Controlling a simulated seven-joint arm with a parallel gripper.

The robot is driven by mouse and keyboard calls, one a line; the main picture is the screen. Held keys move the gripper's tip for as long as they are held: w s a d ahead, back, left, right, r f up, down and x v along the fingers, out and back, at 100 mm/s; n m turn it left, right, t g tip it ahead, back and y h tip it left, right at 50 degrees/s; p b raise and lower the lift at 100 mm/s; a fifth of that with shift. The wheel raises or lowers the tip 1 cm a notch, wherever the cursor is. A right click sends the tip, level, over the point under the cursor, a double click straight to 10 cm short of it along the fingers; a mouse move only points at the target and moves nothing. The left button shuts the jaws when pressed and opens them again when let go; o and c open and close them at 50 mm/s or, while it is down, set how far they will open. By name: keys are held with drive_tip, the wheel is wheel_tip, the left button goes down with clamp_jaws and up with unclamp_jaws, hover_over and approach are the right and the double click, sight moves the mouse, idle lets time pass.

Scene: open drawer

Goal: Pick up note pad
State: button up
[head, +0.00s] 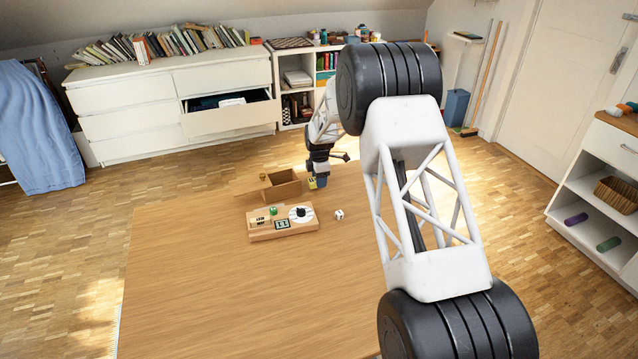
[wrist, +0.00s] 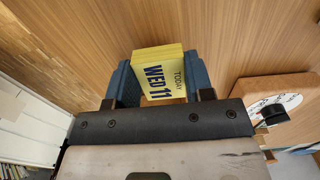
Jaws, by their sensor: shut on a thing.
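The note pad (wrist: 166,85) is a thick yellow block with "TODAY" and "WED 11" in dark print. In the wrist view it sits between the two blue fingers of my gripper (wrist: 160,70), which is shut on it. In the head view my gripper (head: 319,180) is at the far edge of the wooden table (head: 210,290), right of a small open wooden box (head: 284,191). Only a small yellow patch of the note pad (head: 312,183) shows there. I cannot tell whether the pad touches the table.
A wooden board (head: 283,235) with a dial and a green piece lies in front of the box; a white die (head: 339,214) is to its right. The near table is clear. Behind, a white dresser (head: 130,109) has one drawer (head: 231,118) open.

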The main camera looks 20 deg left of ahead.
wheel_tip(320, 180, up, 8)
idle(0.5)
drive_tip(key=shift+d, duration=0.1)
idle(0.4)
